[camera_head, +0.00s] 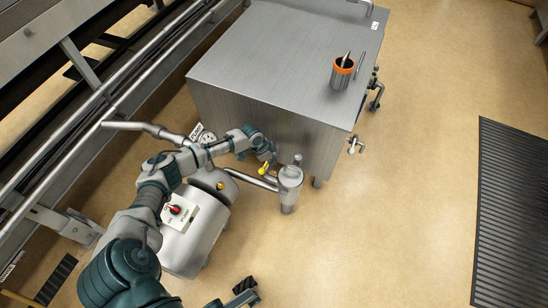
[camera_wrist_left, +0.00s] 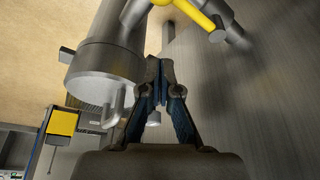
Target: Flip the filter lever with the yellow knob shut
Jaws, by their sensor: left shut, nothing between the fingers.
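The yellow lever (camera_head: 264,168) is on the pipe between the tank and the upright metal filter housing (camera_head: 290,178). In the left wrist view the yellow handle (camera_wrist_left: 192,12) crosses the top, slanting down to the right over a grey pipe. The housing (camera_wrist_left: 105,65) fills the left of that view. My left gripper (camera_head: 267,154) is beside the lever, near the cabinet's front. Its fingers are together and empty (camera_wrist_left: 160,72), below the yellow handle and apart from it. A dark part at the bottom edge looks like my right gripper (camera_head: 243,288), mostly cut off.
The large steel cabinet (camera_head: 275,55) stands behind the filter, with an orange-rimmed cup (camera_head: 343,72) on top. A tank (camera_head: 190,245) with a red-switched box (camera_head: 180,210) stands under my left arm. Open floor lies to the right, before a dark grate (camera_head: 515,210).

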